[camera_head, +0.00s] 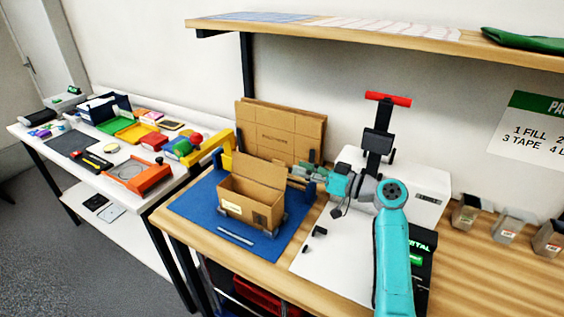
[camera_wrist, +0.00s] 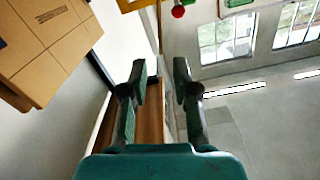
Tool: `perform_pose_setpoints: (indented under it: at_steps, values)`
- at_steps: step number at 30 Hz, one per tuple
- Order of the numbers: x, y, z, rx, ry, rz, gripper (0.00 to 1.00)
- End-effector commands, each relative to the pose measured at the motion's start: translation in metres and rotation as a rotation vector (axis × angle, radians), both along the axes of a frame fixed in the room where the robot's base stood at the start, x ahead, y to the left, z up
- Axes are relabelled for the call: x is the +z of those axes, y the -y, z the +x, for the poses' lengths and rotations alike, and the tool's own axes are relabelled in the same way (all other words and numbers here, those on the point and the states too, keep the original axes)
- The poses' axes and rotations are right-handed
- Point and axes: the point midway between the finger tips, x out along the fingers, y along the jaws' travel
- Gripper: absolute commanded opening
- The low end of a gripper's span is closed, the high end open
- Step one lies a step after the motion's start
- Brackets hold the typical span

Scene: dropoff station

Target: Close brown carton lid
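The brown carton (camera_head: 245,204) stands upright on a blue mat in the head view. Its lid (camera_head: 259,168) is up at the back, and the top looks open. A small pale label is on its front. My gripper (camera_head: 297,172) is just right of the raised lid, at about its height; whether they touch I cannot tell. In the wrist view my gripper (camera_wrist: 158,75) has its two dark fingers apart with nothing between them. The carton is not clearly visible in the wrist view.
Flat brown cardboard (camera_head: 283,130) stands behind the carton and shows in the wrist view (camera_wrist: 50,45). The blue mat (camera_head: 196,207) has a pale strip on it. A white box (camera_head: 425,180) is behind my arm. A yellow tape holder (camera_head: 208,148) stands left. A shelf (camera_head: 390,38) hangs above.

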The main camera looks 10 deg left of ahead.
Motion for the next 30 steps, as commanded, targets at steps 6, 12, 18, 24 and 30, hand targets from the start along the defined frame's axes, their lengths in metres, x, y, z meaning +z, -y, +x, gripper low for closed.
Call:
perform_pose_setpoints:
  at_steps: [6,12,18,24,30]
  values:
    - [0.000,-0.039,0.013,0.003,0.000,0.000,0.29]
    - [0.000,-0.062,0.022,0.001,0.000,-0.001,0.29]
    - [0.000,-0.071,0.026,0.000,0.000,-0.001,0.29]
    - [0.000,-0.072,0.026,0.000,0.001,-0.001,0.29]
    - [0.000,-0.072,0.026,0.000,0.000,-0.001,0.00]
